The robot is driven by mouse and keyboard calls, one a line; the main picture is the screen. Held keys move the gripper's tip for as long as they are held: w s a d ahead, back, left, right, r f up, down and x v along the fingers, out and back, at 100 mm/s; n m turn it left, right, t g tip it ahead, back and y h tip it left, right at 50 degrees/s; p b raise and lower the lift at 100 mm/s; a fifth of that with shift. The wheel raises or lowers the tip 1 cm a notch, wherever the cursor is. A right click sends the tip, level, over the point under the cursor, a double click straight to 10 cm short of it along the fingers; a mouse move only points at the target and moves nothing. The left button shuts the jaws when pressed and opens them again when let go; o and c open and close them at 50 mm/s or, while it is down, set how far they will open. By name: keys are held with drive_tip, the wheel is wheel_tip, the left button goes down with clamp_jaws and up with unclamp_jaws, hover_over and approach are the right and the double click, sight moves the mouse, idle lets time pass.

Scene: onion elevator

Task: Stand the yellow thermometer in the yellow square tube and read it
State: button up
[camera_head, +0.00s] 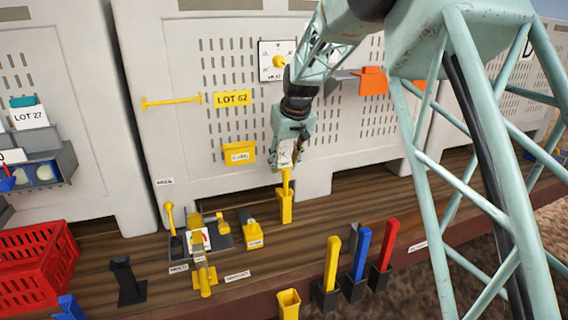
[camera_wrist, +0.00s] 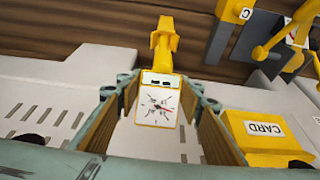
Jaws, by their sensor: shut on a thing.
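The yellow thermometer (camera_head: 286,152) has a white dial face and is upright in my gripper (camera_head: 287,160), in front of the grey bin. Its yellow stem points down to a yellow square tube (camera_head: 285,207). The stem's lower end appears to be in the tube's mouth, but its depth cannot be told. In the wrist view, the dial (camera_wrist: 156,108) with a red needle and black marks lies between the fingers of my gripper (camera_wrist: 162,92), and the yellow tube (camera_wrist: 164,28) shows beyond it. The dial's reading is too small to make out.
A yellow card box (camera_head: 239,153) hangs on the bin, left of my gripper. Yellow tools and a small gauge (camera_head: 197,240) stand on the wooden deck. Yellow, blue and red handles (camera_head: 361,253) stand in black holders at front. A second yellow square tube (camera_head: 288,304) is near the front edge.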

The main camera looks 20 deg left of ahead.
drive_tip(key=shift+f, duration=0.45)
idle(0.3)
drive_tip(key=o, duration=1.2)
drive_tip(key=shift+o, duration=0.2)
drive_tip(key=shift+r, duration=0.1)
drive_tip(key=v, duration=1.1)
drive_tip(key=shift+s+d+r, duration=0.15)
drive_tip(key=shift+d+r, duration=0.05)
drive_tip(key=shift+r, duration=0.15)
